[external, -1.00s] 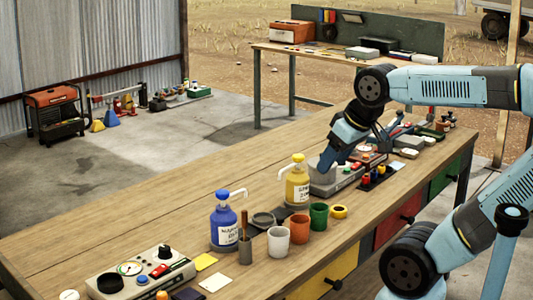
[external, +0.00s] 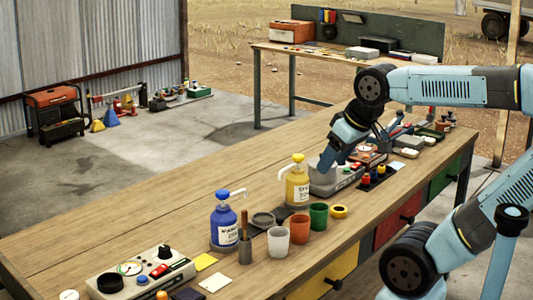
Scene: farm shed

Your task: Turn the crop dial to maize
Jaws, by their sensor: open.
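My gripper (external: 328,166) points down over a grey boxy device (external: 322,186) on the long wooden bench, its tips at or just above the device's top. The fingers are small and dark here, and I cannot tell whether they touch anything. A crop dial cannot be picked out; that part of the device is hidden by my gripper, and no crop marking can be read. A pale control panel (external: 128,284) with a gauge, dark knobs and a red switch lies at the near left end of the bench, far from my gripper.
A blue pump bottle (external: 224,226) and a yellow pump bottle (external: 297,188) stand left of my gripper. White (external: 275,242), orange (external: 300,230) and green (external: 318,216) cups stand in front. A rack of coloured items (external: 377,177) is close on the right. The bench's left rear is clear.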

